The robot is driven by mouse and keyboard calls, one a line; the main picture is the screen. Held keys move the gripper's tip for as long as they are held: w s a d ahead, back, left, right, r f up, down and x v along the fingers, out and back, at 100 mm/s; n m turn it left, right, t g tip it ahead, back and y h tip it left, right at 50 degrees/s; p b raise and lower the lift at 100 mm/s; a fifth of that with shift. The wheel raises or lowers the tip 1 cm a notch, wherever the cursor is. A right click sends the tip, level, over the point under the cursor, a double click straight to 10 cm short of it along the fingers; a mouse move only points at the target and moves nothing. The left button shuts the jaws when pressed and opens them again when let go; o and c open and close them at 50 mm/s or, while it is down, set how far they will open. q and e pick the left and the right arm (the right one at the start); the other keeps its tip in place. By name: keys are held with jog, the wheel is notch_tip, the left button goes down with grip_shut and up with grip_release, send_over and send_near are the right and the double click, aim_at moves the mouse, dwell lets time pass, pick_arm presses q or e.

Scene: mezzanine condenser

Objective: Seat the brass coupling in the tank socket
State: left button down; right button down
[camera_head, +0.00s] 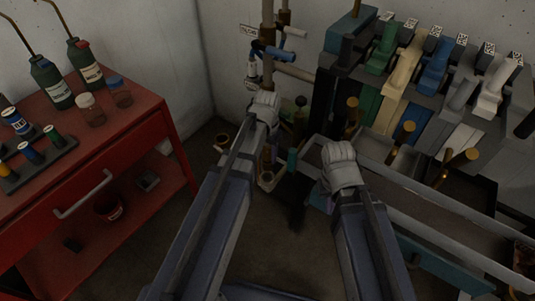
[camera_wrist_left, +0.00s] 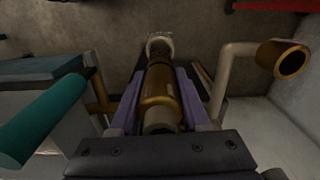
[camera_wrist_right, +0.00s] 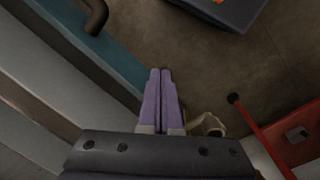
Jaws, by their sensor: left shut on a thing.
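The brass coupling (camera_wrist_left: 160,88) is between the purple fingers of my left gripper (camera_wrist_left: 160,100), which is shut on it. Beyond its far end, in line with it, is a pale round fitting (camera_wrist_left: 159,44); I cannot tell whether they touch or whether this is the tank socket. My right gripper (camera_wrist_right: 165,72) is shut and empty, fingers together, pointing down beside the bench edge.
A pale pipe with an open brass end (camera_wrist_left: 291,62) stands beside my left gripper. A teal cylinder (camera_wrist_left: 42,120) is on its other side. A red cart (camera_head: 100,160) with bottles stands at left. Grey bench equipment (camera_head: 420,190) fills the right.

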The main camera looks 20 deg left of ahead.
aim_at(268, 163)
pick_arm(q)
jog(key=shift+f+b, duration=2.05)
jog(key=shift+f, duration=0.3)
jog(key=shift+f+b, duration=2.8)
jog(key=shift+b, duration=0.05)
jog(key=shift+c, duration=1.5)
grip_release()
jog(key=shift+r, duration=0.1)
jog(key=shift+r, duration=0.1)
notch_tip(268, 163, up, 8)
jog(key=p, duration=0.8)
jog(key=shift+f, duration=0.2)
jog(key=shift+s, duration=0.1)
